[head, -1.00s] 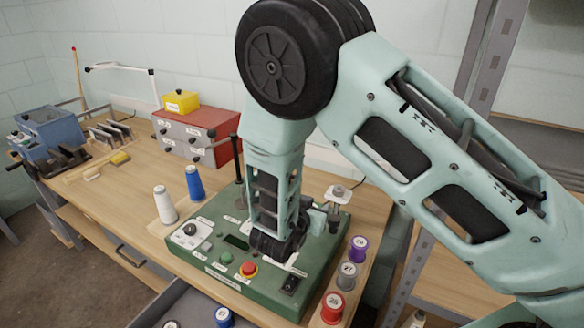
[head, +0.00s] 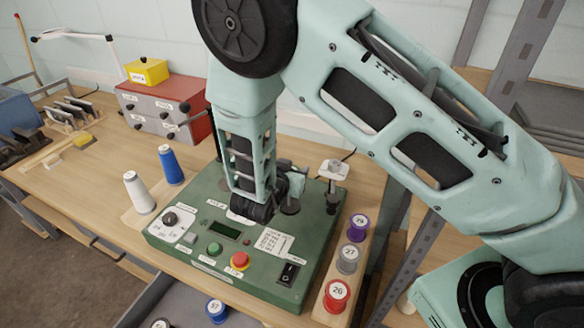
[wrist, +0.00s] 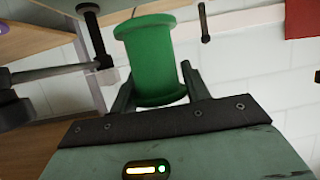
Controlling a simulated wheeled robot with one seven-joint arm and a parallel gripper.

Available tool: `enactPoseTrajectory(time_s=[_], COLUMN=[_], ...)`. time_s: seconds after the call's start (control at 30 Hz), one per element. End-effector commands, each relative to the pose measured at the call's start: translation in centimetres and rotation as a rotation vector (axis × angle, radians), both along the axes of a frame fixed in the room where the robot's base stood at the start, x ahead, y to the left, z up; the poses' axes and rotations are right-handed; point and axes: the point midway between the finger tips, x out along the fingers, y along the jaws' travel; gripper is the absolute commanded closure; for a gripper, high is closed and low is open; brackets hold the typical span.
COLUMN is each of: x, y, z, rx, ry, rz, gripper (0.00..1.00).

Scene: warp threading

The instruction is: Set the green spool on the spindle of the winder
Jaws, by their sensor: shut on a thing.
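The green spool (wrist: 150,58) is in the wrist view, with its flanges at top and bottom and its barrel between the two fingers. My gripper (wrist: 158,72) is shut on it and holds it up. In the head view my arm's wrist end is over the back part of the green winder (head: 175,238), and the spool is hidden there. A dark round disc (head: 290,207) on the winder shows just right of my wrist. I cannot tell for sure which part is the spindle.
A post with a pale top (head: 333,168) stands at the winder's back right. Purple (head: 358,227), grey (head: 347,260) and red (head: 336,295) spools stand along its right side. White (head: 138,192) and blue (head: 171,165) cones stand on its left. A red box (head: 165,110) is behind.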

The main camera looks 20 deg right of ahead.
Motion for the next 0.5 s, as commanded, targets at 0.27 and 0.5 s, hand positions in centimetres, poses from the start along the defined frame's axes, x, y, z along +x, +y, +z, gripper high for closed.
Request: enactPoseTrajectory(time_s=[0.27,0.5], x=[0.0,0.0], y=[0.0,-0.1], z=[-2.5,-4.1], rx=[0.000,0.000], ry=[0.000,-0.001], rz=[0.000,-0.001], gripper=[0.76,0.76])
